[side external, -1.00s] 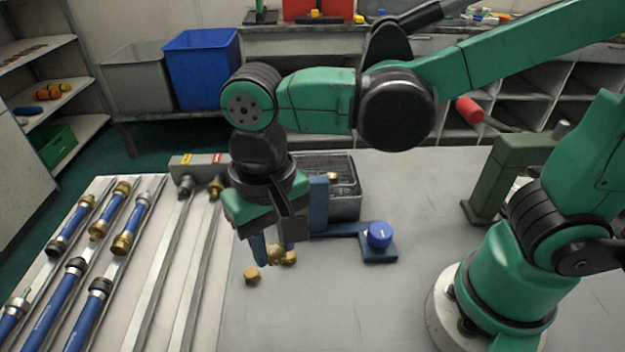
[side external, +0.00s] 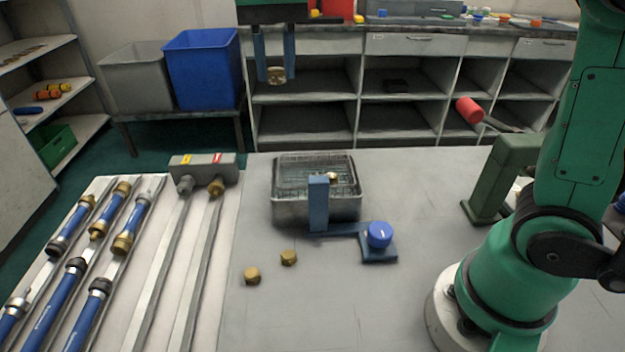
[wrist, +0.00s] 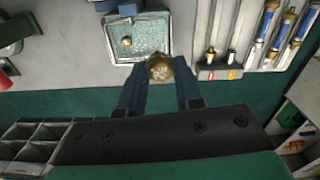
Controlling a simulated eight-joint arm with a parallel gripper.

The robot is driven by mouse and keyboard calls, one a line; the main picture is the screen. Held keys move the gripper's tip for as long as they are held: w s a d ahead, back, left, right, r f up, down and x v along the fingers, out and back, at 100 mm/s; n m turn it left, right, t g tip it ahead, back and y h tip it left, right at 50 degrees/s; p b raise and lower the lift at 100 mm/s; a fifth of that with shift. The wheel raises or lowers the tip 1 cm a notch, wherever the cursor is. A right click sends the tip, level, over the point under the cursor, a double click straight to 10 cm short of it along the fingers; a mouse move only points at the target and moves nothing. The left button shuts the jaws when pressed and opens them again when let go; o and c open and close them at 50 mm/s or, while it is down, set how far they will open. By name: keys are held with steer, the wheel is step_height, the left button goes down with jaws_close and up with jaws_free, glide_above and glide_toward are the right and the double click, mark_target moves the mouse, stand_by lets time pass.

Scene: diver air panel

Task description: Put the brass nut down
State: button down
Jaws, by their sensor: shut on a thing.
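My gripper (side external: 275,68) is shut on a brass nut (side external: 276,75), held high at the top of the side view. The held nut also shows between the blue fingers in the wrist view (wrist: 159,67). Two other brass nuts stand on the grey bench, one (side external: 252,274) at the left and one (side external: 289,257) to its right, apart from each other. Another brass piece (side external: 333,178) shows at the metal wire basket (side external: 283,210), partly behind a blue upright; in the wrist view it (wrist: 126,42) lies within the basket's outline.
A blue stand with a round blue knob (side external: 379,235) is in front of the basket. A grey manifold (side external: 203,167) and blue hoses (side external: 57,305) in rails lie left. A green bracket (side external: 487,190) stands right. The front middle of the bench is clear.

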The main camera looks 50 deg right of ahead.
steer(key=m, duration=0.1)
glide_above(298, 183)
step_height(298, 183, down, 15)
steer(key=shift+f, duration=2)
steer(key=shift+f, duration=0.1)
steer(key=shift+f, duration=0.5)
steer(key=c, duration=0.9)
jaws_free()
steer(key=shift+o, duration=0.2)
